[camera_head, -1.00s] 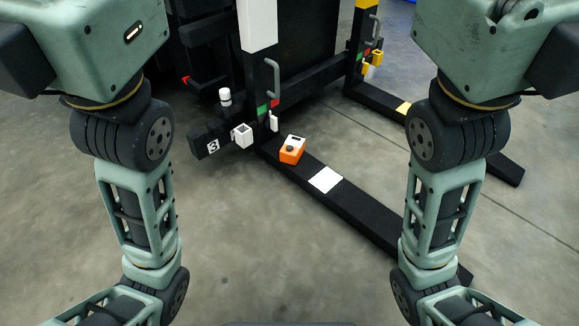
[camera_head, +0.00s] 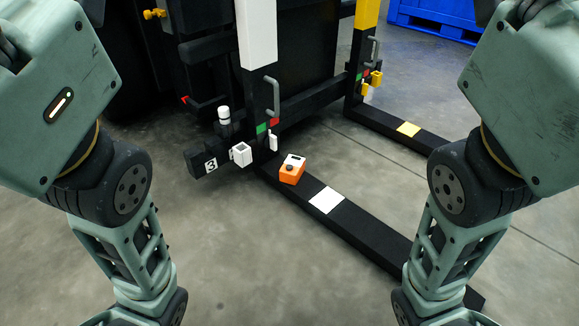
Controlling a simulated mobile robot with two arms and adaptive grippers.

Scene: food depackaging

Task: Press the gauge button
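A small orange box with a white top and a round black knob or button, which looks like the gauge (camera_head: 292,170), sits on the near black floor beam (camera_head: 370,228) of a dark frame. It lies between the upright post and a white square patch (camera_head: 326,200). My two arms come in along the left and right sides of the view. Neither of my grippers is in view, and nothing of mine touches the orange box.
A second beam with a yellow patch (camera_head: 408,129) lies at right. A blue crate (camera_head: 440,20) is at the back. The concrete floor in front is clear.

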